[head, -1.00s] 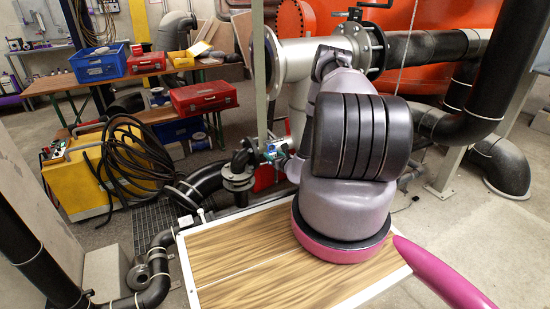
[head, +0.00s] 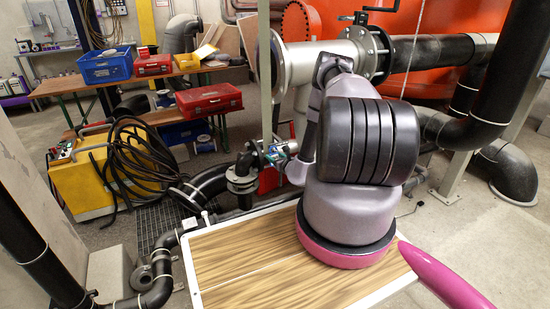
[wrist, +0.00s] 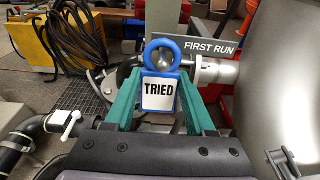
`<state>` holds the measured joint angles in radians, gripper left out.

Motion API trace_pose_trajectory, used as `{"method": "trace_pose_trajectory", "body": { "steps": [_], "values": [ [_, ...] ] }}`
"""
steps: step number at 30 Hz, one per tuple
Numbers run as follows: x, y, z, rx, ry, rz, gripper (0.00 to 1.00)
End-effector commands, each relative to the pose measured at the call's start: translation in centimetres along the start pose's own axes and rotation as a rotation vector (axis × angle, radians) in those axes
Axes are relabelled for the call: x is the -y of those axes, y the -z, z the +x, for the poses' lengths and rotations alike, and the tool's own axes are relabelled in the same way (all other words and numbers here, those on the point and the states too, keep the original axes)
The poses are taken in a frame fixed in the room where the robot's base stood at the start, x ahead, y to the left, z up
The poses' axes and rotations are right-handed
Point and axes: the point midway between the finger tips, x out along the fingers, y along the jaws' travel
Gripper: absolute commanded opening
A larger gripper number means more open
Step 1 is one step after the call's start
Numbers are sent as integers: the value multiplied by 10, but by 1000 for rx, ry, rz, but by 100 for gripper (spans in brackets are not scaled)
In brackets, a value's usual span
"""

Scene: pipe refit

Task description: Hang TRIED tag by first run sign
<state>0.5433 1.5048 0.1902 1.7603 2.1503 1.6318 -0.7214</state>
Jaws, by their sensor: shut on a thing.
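The TRIED tag (wrist: 159,94) is a blue frame with a white face and a blue ring (wrist: 161,56) at its top. It is upright between the green fingers of my gripper (wrist: 161,102), which is shut on it. A round silver end shows through the ring; I cannot tell whether the ring is around it or only in front of it. The dark FIRST RUN sign (wrist: 212,49) is just behind and right of the ring. In the head view my gripper (head: 277,152) is small, beside the flanged pipework, partly hidden by my arm.
A silver fitting (wrist: 216,70) lies right of the tag, and a large grey pipe (wrist: 285,75) fills the right. A black pipe with a white-handled valve (wrist: 68,123) is at lower left. A yellow cart with black hoses (head: 85,175) stands left.

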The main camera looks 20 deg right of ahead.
Motion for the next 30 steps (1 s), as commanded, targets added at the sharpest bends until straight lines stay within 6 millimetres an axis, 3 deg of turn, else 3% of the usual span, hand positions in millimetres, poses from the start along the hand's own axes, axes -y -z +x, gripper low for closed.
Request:
{"method": "trace_pose_trajectory", "body": {
  "steps": [8, 9, 11, 23, 30],
  "values": [
    [0, 0, 0, 0, 0, 0, 2],
    [0, 0, 0, 0, 0, 0, 66],
    [0, 0, 0, 0, 0, 0, 89],
    [0, 0, -5, 0, 0, 0, 90],
    [0, 1, -47, -3, 0, 1, 90]
  ]
}}
